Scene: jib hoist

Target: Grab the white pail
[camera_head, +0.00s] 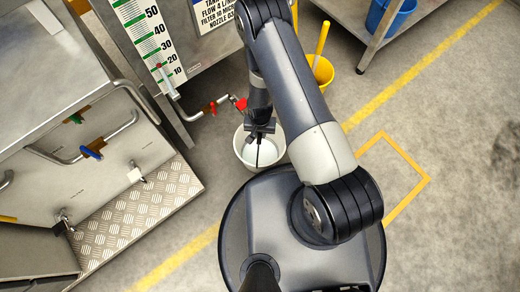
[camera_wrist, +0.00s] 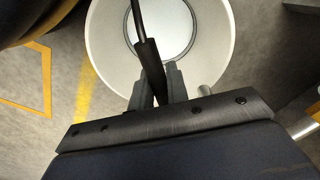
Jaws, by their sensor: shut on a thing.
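The white pail (camera_head: 240,146) stands upright beside my base, below the red-handled tap (camera_head: 240,103). In the wrist view the pail (camera_wrist: 103,40) is seen from above, with a pale, smooth disc at its bottom; I cannot tell if this is liquid. Its dark handle (camera_wrist: 147,52) rises across the opening. My gripper (camera_wrist: 160,88) is shut on the handle's dark grip, above the near rim. In the head view my gripper (camera_head: 261,129) is over the pail, partly hidden by my arm. I cannot tell whether the pail touches the floor.
A yellow pail (camera_head: 323,72) stands behind my arm. A blue pail (camera_head: 391,17) sits on a metal shelf at the top right. A metal cabinet with a tread-plate step (camera_head: 135,212) is at the left. The floor at the right is clear, with yellow lines.

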